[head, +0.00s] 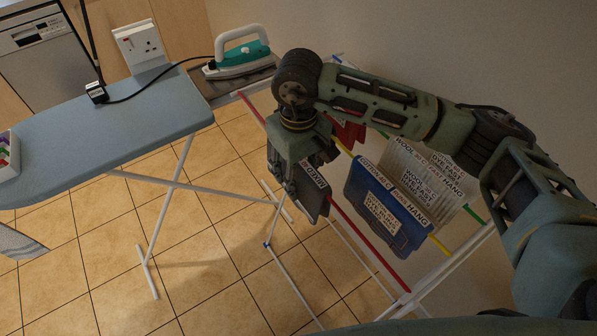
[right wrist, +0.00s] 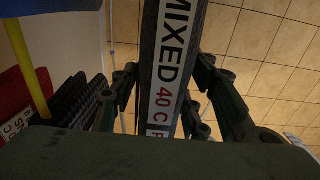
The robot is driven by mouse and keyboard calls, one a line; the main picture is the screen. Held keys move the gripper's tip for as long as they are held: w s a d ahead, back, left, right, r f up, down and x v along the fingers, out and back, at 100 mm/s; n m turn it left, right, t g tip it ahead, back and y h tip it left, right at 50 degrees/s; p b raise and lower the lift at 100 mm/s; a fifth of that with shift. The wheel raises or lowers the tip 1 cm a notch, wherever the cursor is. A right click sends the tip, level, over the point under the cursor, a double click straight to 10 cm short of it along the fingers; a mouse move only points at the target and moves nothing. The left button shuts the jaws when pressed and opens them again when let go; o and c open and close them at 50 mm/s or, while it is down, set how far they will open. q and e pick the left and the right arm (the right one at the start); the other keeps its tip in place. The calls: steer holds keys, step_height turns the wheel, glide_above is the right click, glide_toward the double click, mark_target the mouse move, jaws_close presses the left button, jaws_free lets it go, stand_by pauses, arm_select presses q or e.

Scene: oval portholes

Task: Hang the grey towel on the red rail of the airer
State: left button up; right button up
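The grey towel (head: 311,199) is a folded dark piece with a white label reading MIXED 40 C. In the right wrist view the towel (right wrist: 172,65) runs between the fingers of my right gripper (right wrist: 165,80), which look closed against its sides. In the head view my right gripper (head: 297,180) is over the airer's near side, partly hiding the towel. The red rail (head: 366,241) of the airer comes out beyond the towel's right end, in line with it. I cannot tell whether the towel rests on the rail. My left gripper is out of view.
A pale towel (head: 432,172) hangs behind by the green rail. An iron (head: 241,60) stands by the ironing board (head: 100,135). Tiled floor is clear between.

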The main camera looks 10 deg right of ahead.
steer(key=shift+o, duration=1.2)
